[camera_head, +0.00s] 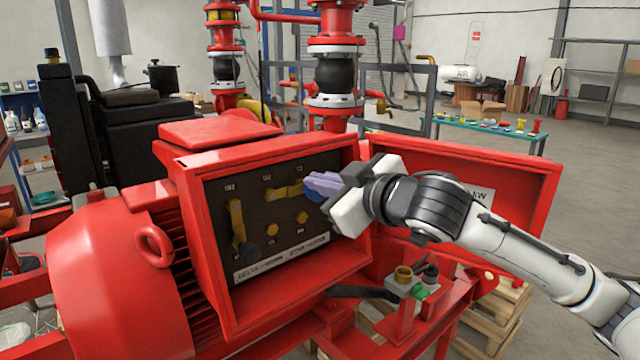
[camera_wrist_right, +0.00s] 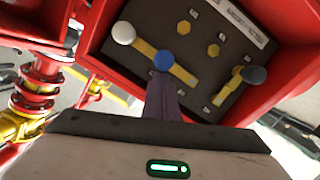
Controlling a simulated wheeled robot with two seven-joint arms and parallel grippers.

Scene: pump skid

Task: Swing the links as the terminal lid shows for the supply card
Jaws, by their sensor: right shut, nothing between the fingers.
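The red terminal box (camera_head: 225,318) is open, with a dark panel of brass links. The left link (camera_head: 236,218) hangs near vertical; its dark knob (camera_wrist_right: 254,75) is at its lower end. The middle link (camera_head: 283,192) lies along the upper row toward the blue knob (camera_wrist_right: 164,60). The third link has a white knob (camera_wrist_right: 123,33), hidden in the head view. My right gripper (camera_head: 322,186) is shut and empty, its purple fingertips (camera_wrist_right: 164,92) close by the blue knob; contact is unclear. The lid (camera_head: 525,180) stands open at right; my arm hides part of its label (camera_head: 479,195). My left gripper is out of view.
Two bare brass studs (camera_head: 272,229) sit in the panel's lower row. The red motor (camera_head: 115,285) bulges at left. Small fittings (camera_head: 404,276) stand below the lid. Red pipework (camera_head: 335,70) rises behind the box.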

